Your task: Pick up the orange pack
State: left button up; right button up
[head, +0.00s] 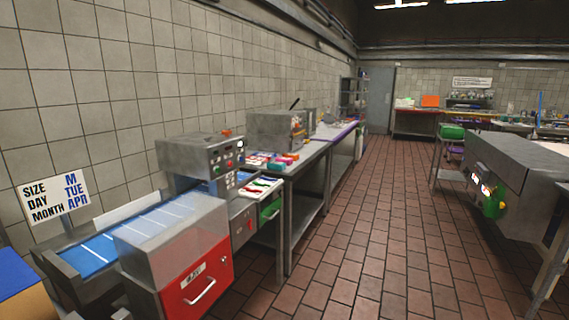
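I cannot tell for sure which thing is the orange pack. Small red and orange items (283,160) also lie on the counter by the left wall, too small to make out. Neither of my grippers shows in the head view.
A conveyor machine with a blue belt (97,250) and a red front door (197,287) stands close at the left. A grey counter (309,153) runs along the wall behind it. A grey machine (520,165) stands at the right. The tiled floor (375,230) between is clear.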

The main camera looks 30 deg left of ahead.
aim_at(296, 156)
jog(key=i+u, duration=0.25)
jog(key=i, duration=2.35)
jog(key=l, duration=0.1)
